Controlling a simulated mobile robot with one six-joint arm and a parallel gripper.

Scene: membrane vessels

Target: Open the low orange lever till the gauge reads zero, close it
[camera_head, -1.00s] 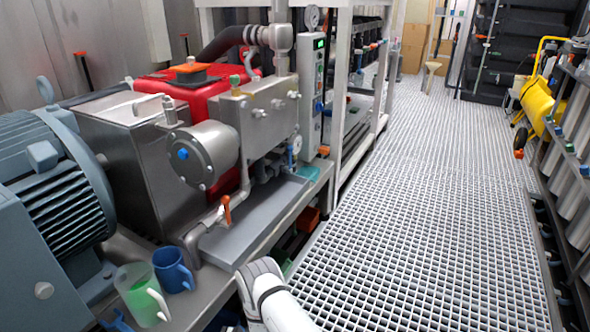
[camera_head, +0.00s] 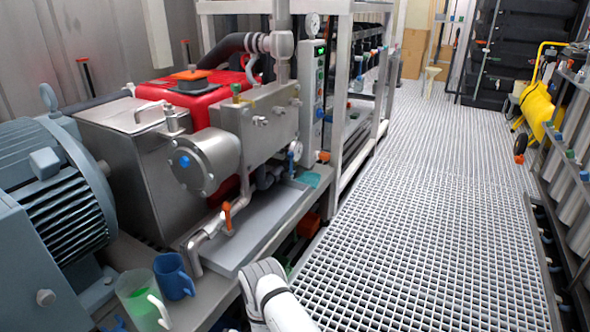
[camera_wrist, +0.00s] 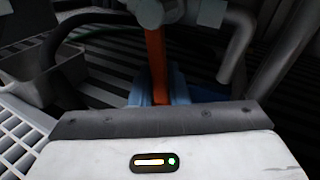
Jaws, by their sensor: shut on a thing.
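In the wrist view an orange lever (camera_wrist: 156,58) hangs from a grey fitting at the top of the picture. My gripper (camera_wrist: 162,92) is shut on its lower part, with blue pads beside it. The head view shows my white arm reaching down beside the bench edge; the gripper and the held lever are hidden there. Another orange lever (camera_head: 228,217) stands on the pipe above the grey tray. A round gauge (camera_head: 313,24) tops a post, and a smaller dial (camera_head: 295,150) sits beside the pump; neither reading is legible.
A green-filled jug (camera_head: 140,300) and a blue mug (camera_head: 172,276) stand at the bench's front, near my arm. A large motor (camera_head: 55,190) is at left. The grating aisle (camera_head: 420,210) is clear, with racks at right. In the wrist view pipes and a hose surround the lever.

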